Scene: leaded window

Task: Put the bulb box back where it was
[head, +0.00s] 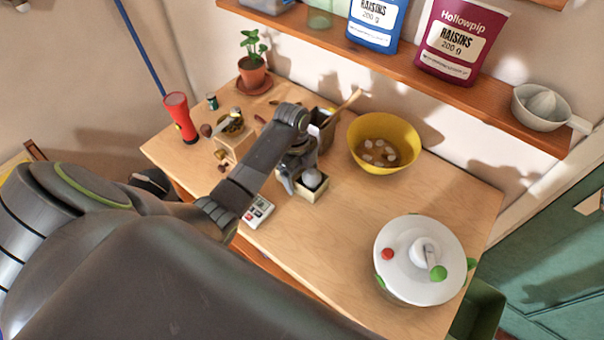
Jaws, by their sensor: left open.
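The bulb box (308,193) is a small, pale open-topped box with a whitish round bulb (313,178) showing in it. It stands on the wooden table near the middle of the view. My left gripper (296,178) points down at the box and is open. One finger shows at the box's left side; the other finger is mostly hidden, so I cannot tell whether it touches the box. My right gripper is not in view.
A yellow bowl (410,150) stands right of the box, a dark container (326,128) behind it. A small calculator-like device (258,211) lies to the left. A white-lidded spinner (420,260) stands front right. The table (335,235) between is clear.

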